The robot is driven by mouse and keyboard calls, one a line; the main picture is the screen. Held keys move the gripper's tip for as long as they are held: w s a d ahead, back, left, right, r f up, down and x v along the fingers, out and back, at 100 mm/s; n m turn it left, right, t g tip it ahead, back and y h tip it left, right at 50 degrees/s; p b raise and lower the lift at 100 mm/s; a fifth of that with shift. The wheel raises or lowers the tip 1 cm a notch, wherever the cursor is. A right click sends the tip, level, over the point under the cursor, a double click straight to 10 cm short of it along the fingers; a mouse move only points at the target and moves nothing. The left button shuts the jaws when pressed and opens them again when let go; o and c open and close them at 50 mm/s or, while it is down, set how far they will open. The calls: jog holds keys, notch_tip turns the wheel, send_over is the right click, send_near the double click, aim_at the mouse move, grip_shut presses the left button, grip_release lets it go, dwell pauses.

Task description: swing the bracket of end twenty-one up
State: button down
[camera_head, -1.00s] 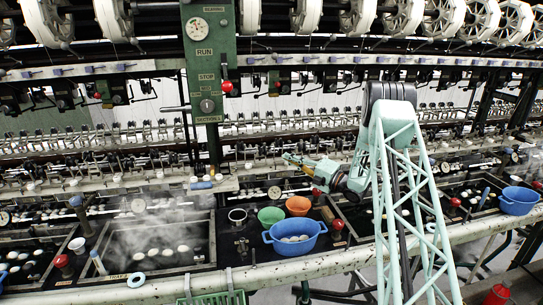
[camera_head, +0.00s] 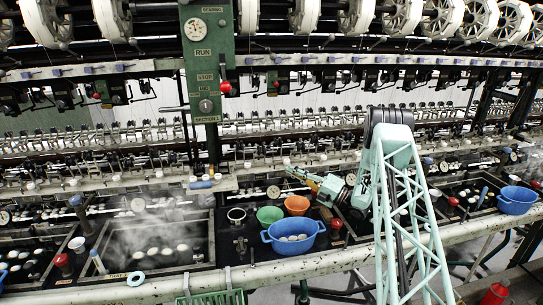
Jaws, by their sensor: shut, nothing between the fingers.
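My gripper (camera_head: 297,172) is at the end of the teal arm, pointing left and a little up toward the row of reeling ends behind the basins. It looks shut and empty. The row of small metal brackets and ends (camera_head: 270,163) runs across the machine behind the basins. The gripper tip is in front of this row, right of the green post. No end numbers are legible, so I cannot tell which bracket is end twenty-one, nor whether it is up or down. Contact between the gripper and any bracket cannot be made out.
A blue basin (camera_head: 283,245), a green bowl (camera_head: 269,215) and an orange bowl (camera_head: 297,204) stand below the gripper. The green control post (camera_head: 208,65) rises to its left. A steaming basin with cocoons (camera_head: 160,235) lies left; another blue basin (camera_head: 516,208) stands right.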

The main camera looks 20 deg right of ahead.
jog(key=shift+w, duration=0.1)
send_near(265, 150)
jog(key=w+a, duration=0.3)
jog(key=shift+w+a, duration=0.25)
jog(key=shift+w, duration=0.15)
jog(key=shift+w+d+r, duration=0.15)
jog(key=shift+w+r, duration=0.2)
jog(key=shift+w, duration=0.55)
jog(key=shift+r, duration=0.15)
jog(key=shift+w+r, duration=0.1)
jog(key=shift+r, duration=0.05)
